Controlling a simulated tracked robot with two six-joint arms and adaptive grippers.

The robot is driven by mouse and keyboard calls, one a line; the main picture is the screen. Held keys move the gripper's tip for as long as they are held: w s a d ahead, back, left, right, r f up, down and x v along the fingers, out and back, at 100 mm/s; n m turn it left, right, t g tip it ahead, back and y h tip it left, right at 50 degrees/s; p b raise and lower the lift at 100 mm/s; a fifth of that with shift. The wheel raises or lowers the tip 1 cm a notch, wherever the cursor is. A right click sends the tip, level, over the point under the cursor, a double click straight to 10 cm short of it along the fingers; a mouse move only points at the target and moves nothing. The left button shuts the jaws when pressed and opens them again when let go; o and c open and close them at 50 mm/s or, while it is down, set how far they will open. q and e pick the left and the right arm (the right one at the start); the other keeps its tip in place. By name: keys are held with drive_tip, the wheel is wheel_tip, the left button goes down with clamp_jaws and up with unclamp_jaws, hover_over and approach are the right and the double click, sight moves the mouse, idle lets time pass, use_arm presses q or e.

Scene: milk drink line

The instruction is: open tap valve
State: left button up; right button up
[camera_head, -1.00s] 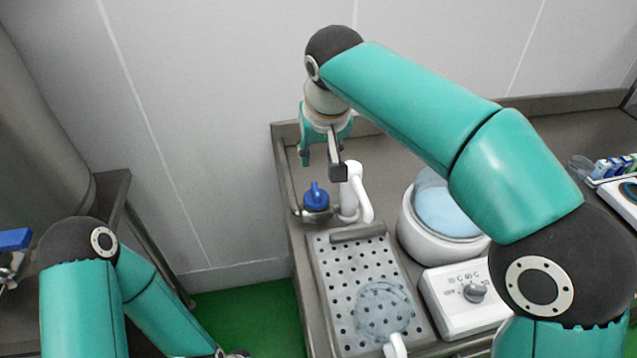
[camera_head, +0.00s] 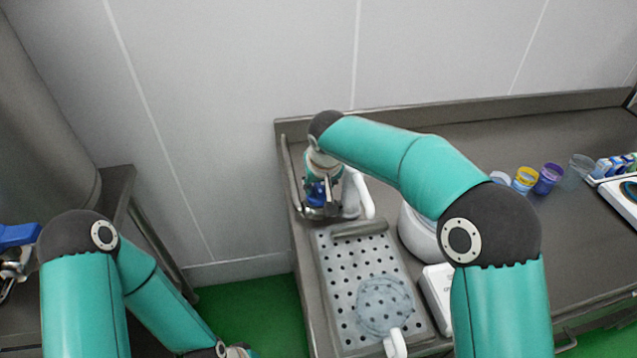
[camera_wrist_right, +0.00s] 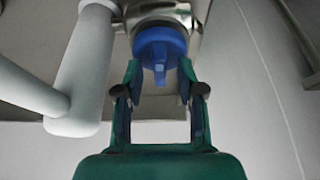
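The blue tap valve knob (camera_head: 317,193) is at the left of the sink counter, beside the white tap spout (camera_head: 364,200). My right gripper (camera_head: 322,190) is down over it, and its fingers partly hide it. In the right wrist view, the knob (camera_wrist_right: 159,42) with its raised grip bar sits ahead of my right gripper (camera_wrist_right: 160,72). The green fingers stand apart on either side of the knob's lower part. I cannot tell whether they touch it. The white spout (camera_wrist_right: 78,75) is at the left. My left arm shows at lower left, but its gripper is out of frame.
A perforated metal tray (camera_head: 333,265) holds a translucent jug (camera_head: 384,300) in front of the tap. A white round vessel (camera_head: 416,232) is partly hidden by my right arm. Several coloured cups (camera_head: 549,180) stand farther right. The wall is close behind.

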drive_tip(key=shift+f, duration=0.15)
clamp_jaws()
